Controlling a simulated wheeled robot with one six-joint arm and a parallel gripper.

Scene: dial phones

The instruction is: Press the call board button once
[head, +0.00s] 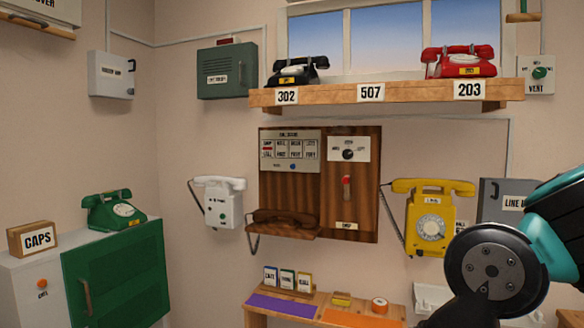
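The call board (305,155) is a pale panel with several small labelled windows, at the upper left of a dark wooden board (350,210) on the back wall. One window at its left end shows a red mark. A small blue button (292,166) sits at the panel's lower edge, with small lettering beside it too fine to read. My arm shows at the lower right, in front of the wall and well to the right of the board. My gripper itself is not in the picture.
The wooden board also carries a dial plate (348,149), a red-handled lever (347,188) and a brown phone (284,222) on a ledge. White (220,203) and yellow (430,218) wall phones flank it. A shelf (400,92) juts out above; a low bench (320,310) stands below.

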